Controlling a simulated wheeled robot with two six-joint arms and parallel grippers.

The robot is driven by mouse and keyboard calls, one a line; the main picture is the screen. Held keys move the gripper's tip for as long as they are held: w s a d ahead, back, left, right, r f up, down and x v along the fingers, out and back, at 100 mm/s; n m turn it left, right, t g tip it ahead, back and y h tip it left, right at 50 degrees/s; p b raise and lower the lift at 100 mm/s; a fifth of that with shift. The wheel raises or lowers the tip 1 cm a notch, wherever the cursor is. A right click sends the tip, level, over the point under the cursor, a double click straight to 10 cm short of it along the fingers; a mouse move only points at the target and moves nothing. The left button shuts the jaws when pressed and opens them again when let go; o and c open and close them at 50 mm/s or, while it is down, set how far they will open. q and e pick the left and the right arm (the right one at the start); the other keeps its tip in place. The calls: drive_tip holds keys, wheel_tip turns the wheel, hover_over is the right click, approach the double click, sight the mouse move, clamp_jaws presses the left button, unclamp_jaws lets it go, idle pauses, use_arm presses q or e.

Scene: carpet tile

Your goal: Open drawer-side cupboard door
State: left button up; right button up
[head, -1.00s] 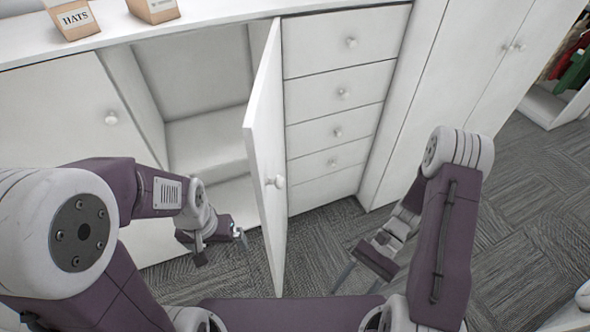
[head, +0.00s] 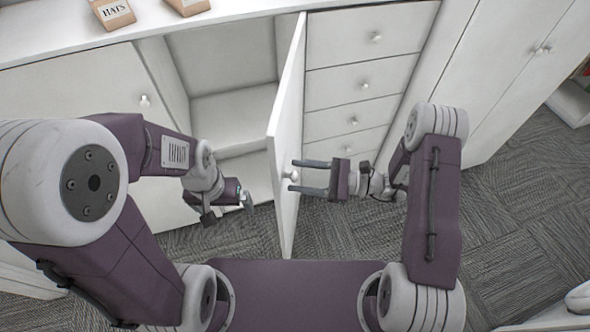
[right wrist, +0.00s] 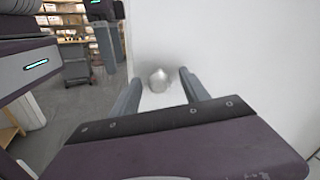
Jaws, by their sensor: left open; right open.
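The drawer-side cupboard door (head: 284,130) stands swung out from the white cabinet, beside the drawers, with the compartment behind it showing. Its round white knob (head: 290,175) is on the face toward the drawers. My right gripper (head: 292,176) is open, its fingers pointing left at the door, with the knob at the fingertips. In the right wrist view the knob (right wrist: 158,80) lies between the two open fingers (right wrist: 155,88), not clasped. My left gripper (head: 226,204) is open and empty in front of the cupboard opening, left of the door.
The left cupboard door (head: 80,115) is shut, its knob (head: 145,100) facing out. Several drawers (head: 360,88) right of the open door are shut. A tall wardrobe (head: 510,60) stands further right. Two label boxes (head: 112,12) sit on the cabinet top.

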drive_tip(key=shift+a, duration=0.75)
clamp_jaws()
drive_tip(key=shift+r, duration=0.1)
idle(0.8)
